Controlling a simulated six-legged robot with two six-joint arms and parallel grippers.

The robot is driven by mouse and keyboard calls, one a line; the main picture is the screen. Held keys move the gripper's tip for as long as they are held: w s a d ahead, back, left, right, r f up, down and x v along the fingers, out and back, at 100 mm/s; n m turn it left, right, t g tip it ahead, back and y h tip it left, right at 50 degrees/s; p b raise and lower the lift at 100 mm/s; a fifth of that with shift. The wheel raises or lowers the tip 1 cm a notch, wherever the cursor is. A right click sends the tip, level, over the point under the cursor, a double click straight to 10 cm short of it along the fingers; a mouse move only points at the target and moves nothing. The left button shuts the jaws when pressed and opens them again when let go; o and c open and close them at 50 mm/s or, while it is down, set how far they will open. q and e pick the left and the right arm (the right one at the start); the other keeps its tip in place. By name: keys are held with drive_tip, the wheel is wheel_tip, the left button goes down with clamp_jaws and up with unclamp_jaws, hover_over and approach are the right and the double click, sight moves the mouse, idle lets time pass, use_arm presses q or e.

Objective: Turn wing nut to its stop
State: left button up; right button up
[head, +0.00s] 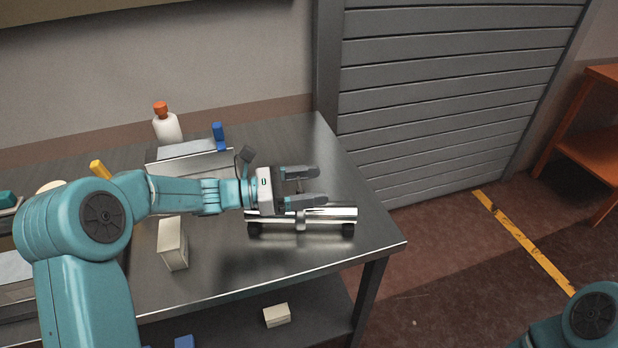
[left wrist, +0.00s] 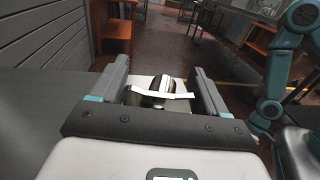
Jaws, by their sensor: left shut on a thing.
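My left gripper (head: 306,186) reaches over the metal bench from the left, its fingers pointing right above a shiny chrome cylinder (head: 325,215) lying near the bench's right end. In the left wrist view, my left gripper (left wrist: 160,88) has a bright metal wing nut (left wrist: 176,96) between its fingers, with its two wings spread from finger to finger. The gripper is shut on the wing nut. A rounded metal part shows behind the wings. In the head view the fingers mostly hide the nut. My right gripper is out of view.
The bench (head: 370,252) has a white bottle with an orange cap (head: 167,126), a blue-topped item (head: 219,136) and a pale box (head: 172,244). Another box (head: 277,315) lies on the lower shelf. A grey shutter (head: 440,100) stands behind; an orange shelf (head: 590,150) stands far right.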

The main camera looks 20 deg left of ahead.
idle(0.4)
use_arm(q)
drive_tip(key=o, duration=1)
drive_tip(key=shift+a, duration=0.1)
drive_tip(key=v, duration=1.6)
drive_tip(key=shift+a, duration=0.15)
